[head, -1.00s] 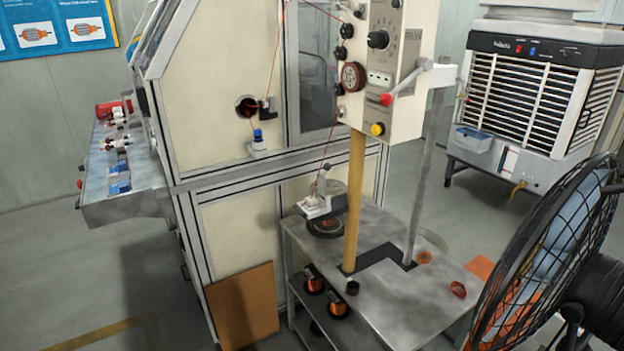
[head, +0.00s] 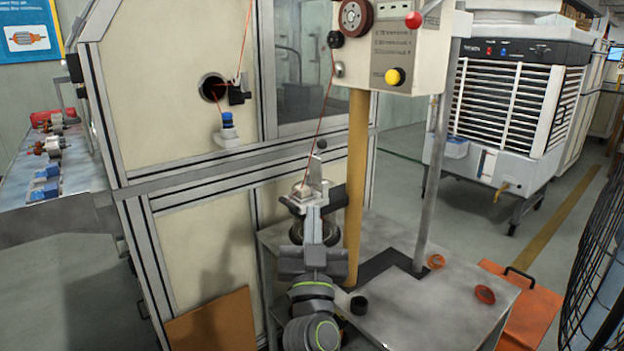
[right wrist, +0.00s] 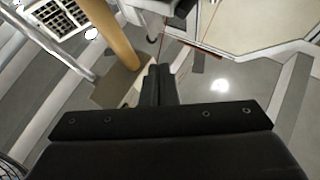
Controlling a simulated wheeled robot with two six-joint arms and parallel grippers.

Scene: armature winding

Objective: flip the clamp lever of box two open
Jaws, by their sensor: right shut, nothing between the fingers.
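My right gripper (head: 314,215) is beside the white unit, left of the yellow post, partly overlapping the unit in view. Its dark fingers are shut and empty in the right wrist view (right wrist: 158,75). My left gripper is out of view.
The yellow post (head: 356,180) and a grey post (head: 435,170) rise from the metal table (head: 430,310). A dark ring and orange rings lie on it. The cream cabinet (head: 200,240) stands close on the left. A fan (head: 600,260) is at the right edge.

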